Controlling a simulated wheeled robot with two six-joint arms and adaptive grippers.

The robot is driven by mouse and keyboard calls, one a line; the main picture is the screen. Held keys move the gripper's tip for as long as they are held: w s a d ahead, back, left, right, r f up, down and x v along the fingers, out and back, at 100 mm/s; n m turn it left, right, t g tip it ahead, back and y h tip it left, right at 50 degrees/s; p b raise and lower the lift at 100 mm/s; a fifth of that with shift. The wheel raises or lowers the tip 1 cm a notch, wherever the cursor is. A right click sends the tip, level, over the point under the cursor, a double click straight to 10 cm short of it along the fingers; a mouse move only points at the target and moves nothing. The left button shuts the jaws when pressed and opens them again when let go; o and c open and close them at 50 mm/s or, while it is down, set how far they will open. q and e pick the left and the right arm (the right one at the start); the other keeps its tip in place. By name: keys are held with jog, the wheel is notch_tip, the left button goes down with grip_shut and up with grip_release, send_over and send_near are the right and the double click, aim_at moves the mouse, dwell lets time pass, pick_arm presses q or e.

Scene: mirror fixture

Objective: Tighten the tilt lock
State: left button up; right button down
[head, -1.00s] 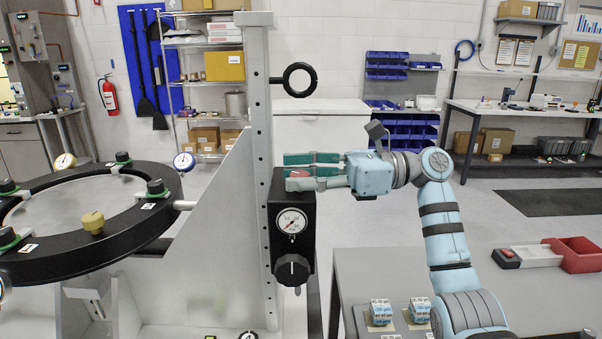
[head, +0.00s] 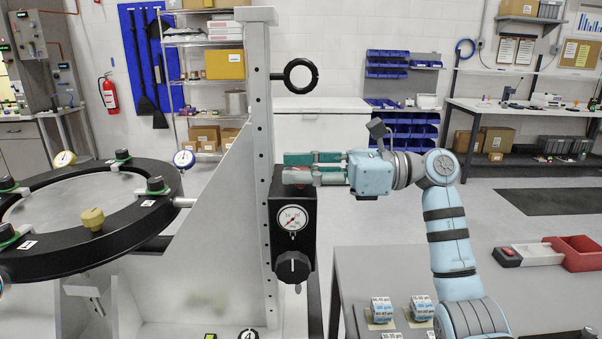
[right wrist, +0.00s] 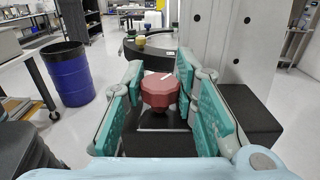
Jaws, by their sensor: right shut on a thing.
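A red faceted knob (right wrist: 160,91) stands on top of the black block (head: 285,192) on the grey post. In the right wrist view it sits between the two teal finger pads. My right gripper (head: 290,168) reaches in from the right, roughly level, and is shut on this knob. In the head view the near finger hides nearly all of the knob. The block's front carries a round white gauge (head: 292,219) and a black lobed knob (head: 293,266) below it. My left gripper is not in view.
A black ring (head: 176,205) with clamps and a yellow knob (head: 92,218) is to the left of the grey upright post (head: 260,120). A grey table (head: 380,270) with small labelled blocks is at the lower right.

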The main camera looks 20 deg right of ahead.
jog(key=m+t+h, duration=0.1)
jog(key=m+t, duration=0.1)
jog(key=t, duration=0.1)
jog(key=m+t+h, duration=0.1)
jog(key=t, duration=0.1)
jog(key=shift+s+r+m+t, duration=0.1)
jog(key=shift+m+t, duration=0.2)
jog(key=shift+m, duration=0.1)
jog(key=m+t+h+p, duration=0.3)
jog(key=m+t+h, duration=0.1)
jog(key=shift+r+t+h+p, duration=0.15)
jog(key=shift+t+h+p, duration=0.15)
jog(key=shift+h+p, duration=0.1)
jog(key=shift+m+t+h+p, duration=0.55)
jog(key=shift+m+t+h, duration=0.15)
jog(key=shift+m+h, duration=0.4)
jog(key=shift+h, duration=0.4)
jog(key=c, duration=1.2)
grip_release()
jog(key=shift+f, duration=0.25)
jog(key=shift+c, duration=0.2)
jog(key=shift+r, duration=0.1)
